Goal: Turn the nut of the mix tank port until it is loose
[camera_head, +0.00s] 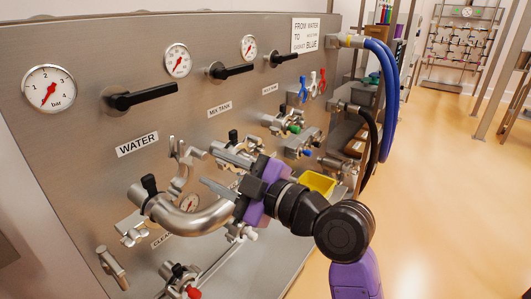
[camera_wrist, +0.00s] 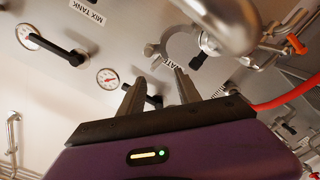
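The mix tank port (camera_head: 232,153) is a steel fitting with a black knob on top, below the MIX TANK label (camera_head: 219,108) on the steel panel. My gripper (camera_head: 222,182) is just in front of it and partly hides it; I cannot make out its nut clearly. In the wrist view my gripper (camera_wrist: 157,85) has two grey fingers apart, with no object visibly held between them. A curved steel pipe (camera_head: 190,215) runs from the fitting below the WATER label (camera_head: 137,145) to beside my gripper; whether they touch is unclear. The pipe crosses the wrist view's top (camera_wrist: 228,22).
An open steel clamp ring (camera_wrist: 180,45) is beyond the fingertips. Black lever handles (camera_head: 145,97) and gauges (camera_head: 49,91) line the panel. A yellow container (camera_head: 318,183) is behind my wrist. Blue hoses (camera_head: 385,70) hang at the panel's right; the floor (camera_head: 440,200) there is clear.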

